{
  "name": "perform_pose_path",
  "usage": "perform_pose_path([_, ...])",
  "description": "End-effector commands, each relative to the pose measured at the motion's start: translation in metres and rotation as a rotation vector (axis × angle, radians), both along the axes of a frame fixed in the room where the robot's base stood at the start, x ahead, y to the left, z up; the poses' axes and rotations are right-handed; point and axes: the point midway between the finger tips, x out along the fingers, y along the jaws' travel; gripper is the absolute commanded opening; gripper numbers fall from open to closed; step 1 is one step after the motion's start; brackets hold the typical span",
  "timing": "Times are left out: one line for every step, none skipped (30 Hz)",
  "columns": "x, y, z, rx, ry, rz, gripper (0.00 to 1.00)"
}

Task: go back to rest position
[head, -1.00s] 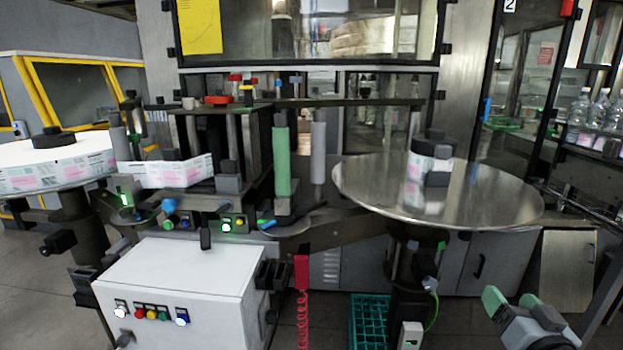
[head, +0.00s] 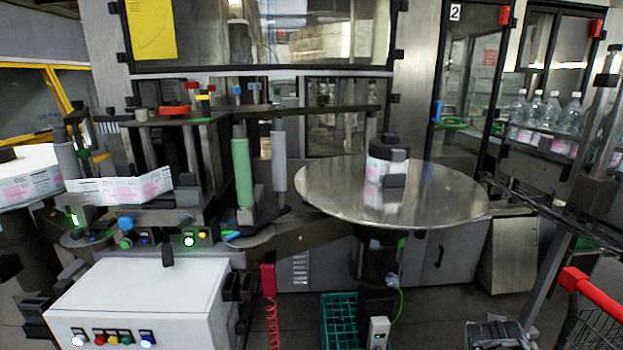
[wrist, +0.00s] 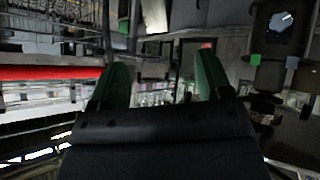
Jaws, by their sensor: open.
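My gripper (wrist: 160,82) shows in the wrist view with its two green-lined fingers standing apart and nothing between them. It is not in the head view now. The labelling machine stands ahead in the head view, with a round steel turntable (head: 440,196) at its right. A large label reel (head: 30,182) is at the left edge, partly cut off. A label web (head: 118,188) shows at the machine's left side.
A white control box (head: 140,295) with coloured buttons stands at front left. A green crate (head: 340,320) is on the floor under the turntable. A trolley with a red handle (head: 590,292) is at lower right. Clear bottles (head: 545,115) line a conveyor at the right.

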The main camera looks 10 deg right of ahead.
Motion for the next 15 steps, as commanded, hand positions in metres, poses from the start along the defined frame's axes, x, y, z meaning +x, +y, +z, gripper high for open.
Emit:
perform_pose_path([0.006, 0.027, 0.009, 0.073, 0.076, 0.045, 0.72])
perform_pose_path([0.007, 0.045, 0.01, 0.125, 0.127, 0.074, 0.72])
perform_pose_path([0.009, 0.071, 0.012, 0.193, 0.19, 0.127, 0.72])
perform_pose_path([0.011, 0.093, 0.015, 0.244, 0.235, 0.175, 0.72])
perform_pose_path([0.011, 0.113, 0.018, 0.291, 0.274, 0.221, 0.72])
perform_pose_path([0.012, 0.138, 0.023, 0.34, 0.314, 0.285, 0.72])
perform_pose_path([0.012, 0.155, 0.027, 0.372, 0.339, 0.329, 0.72])
perform_pose_path([0.013, 0.17, 0.032, 0.397, 0.357, 0.37, 0.72])
perform_pose_path([0.014, 0.189, 0.038, 0.423, 0.372, 0.419, 0.72])
perform_pose_path([0.014, 0.2, 0.042, 0.433, 0.378, 0.452, 0.72])
perform_pose_path([0.016, 0.211, 0.047, 0.438, 0.377, 0.484, 0.72])
perform_pose_path([0.018, 0.222, 0.052, 0.436, 0.375, 0.526, 0.72])
perform_pose_path([0.019, 0.229, 0.056, 0.432, 0.375, 0.553, 0.72])
perform_pose_path([0.02, 0.235, 0.059, 0.425, 0.378, 0.578, 0.72])
perform_pose_path([0.021, 0.242, 0.062, 0.417, 0.38, 0.607, 0.72])
